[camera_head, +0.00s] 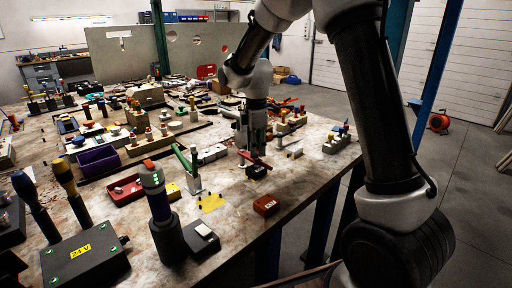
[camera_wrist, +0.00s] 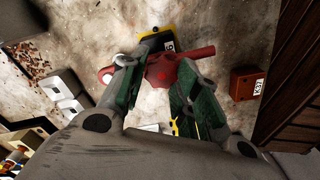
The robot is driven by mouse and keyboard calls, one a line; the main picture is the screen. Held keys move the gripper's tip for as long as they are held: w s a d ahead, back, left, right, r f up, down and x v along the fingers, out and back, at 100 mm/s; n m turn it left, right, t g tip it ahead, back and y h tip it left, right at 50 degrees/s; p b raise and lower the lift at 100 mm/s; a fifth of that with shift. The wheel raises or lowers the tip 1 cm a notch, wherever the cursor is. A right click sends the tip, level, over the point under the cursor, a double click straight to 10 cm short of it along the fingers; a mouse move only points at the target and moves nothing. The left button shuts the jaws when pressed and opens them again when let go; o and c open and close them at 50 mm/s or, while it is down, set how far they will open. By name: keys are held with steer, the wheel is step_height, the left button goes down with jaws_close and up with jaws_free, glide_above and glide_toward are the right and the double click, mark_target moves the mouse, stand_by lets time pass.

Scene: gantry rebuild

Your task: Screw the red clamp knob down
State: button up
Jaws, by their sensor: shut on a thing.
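The red clamp knob (camera_wrist: 172,80) is a long red bar-shaped handle with a round middle and one arm reaching to the right in the wrist view. My gripper (camera_wrist: 158,82) is shut on it, with a green-padded finger on each side of its middle. Beneath the knob is a black block with a yellow edge and a white label (camera_wrist: 158,42), partly hidden by the knob and fingers. In the head view the knob (camera_head: 252,158) shows as a red bar below my gripper (camera_head: 247,150), above the black block (camera_head: 256,171).
A small red-brown labelled box (camera_head: 265,205) stands near the table's front edge; the wrist view shows it to the right (camera_wrist: 246,83). A green-handled toggle clamp (camera_head: 188,165) and grey blocks (camera_head: 208,155) stand to the left.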

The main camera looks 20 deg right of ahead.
steer(key=m, duration=0.4)
steer(key=shift+s+d+f+m, duration=0.1)
steer(key=shift+s+m, duration=0.15)
steer(key=shift+m, duration=0.05)
steer(key=m, duration=0.4)
steer(key=shift+m, duration=0.3)
steer(key=m, duration=0.4)
steer(key=shift+m, duration=0.3)
steer(key=m, duration=1.3)
steer(key=shift+w, duration=0.15)
steer(key=m, duration=0.4)
steer(key=shift+a+r+m, duration=0.2)
steer(key=shift+m, duration=0.2)
steer(key=shift+w+r+m, duration=0.1)
steer(key=shift+w+m, duration=0.05)
steer(key=shift+m, duration=1.85)
